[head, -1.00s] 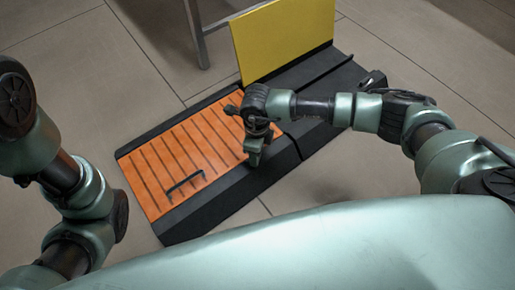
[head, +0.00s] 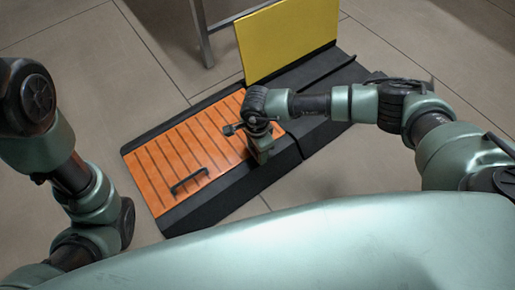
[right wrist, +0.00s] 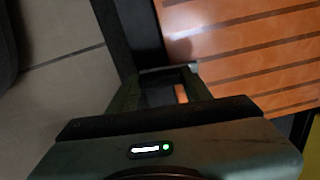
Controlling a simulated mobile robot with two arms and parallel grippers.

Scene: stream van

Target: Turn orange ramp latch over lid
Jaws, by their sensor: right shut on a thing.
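The orange slatted lid (head: 165,165) of the dark ramp lies closed and flat, with a black handle (head: 189,181) near its front edge. It also shows in the right wrist view (right wrist: 240,45). My right gripper (head: 264,153) points down at the lid's right front edge, by the dark frame. In the right wrist view, its fingers (right wrist: 160,88) are shut on a small piece at the border of lid and frame, where a thin grey bar (right wrist: 155,70) shows. The latch itself is mostly hidden by the gripper. My left arm is at the left, its gripper out of view.
A yellow panel (head: 288,38) stands upright behind the ramp's right section. The dark ramp frame (head: 225,188) surrounds the lid. A grey metal leg (head: 201,35) stands behind. Tiled floor (head: 85,75) is clear to the left.

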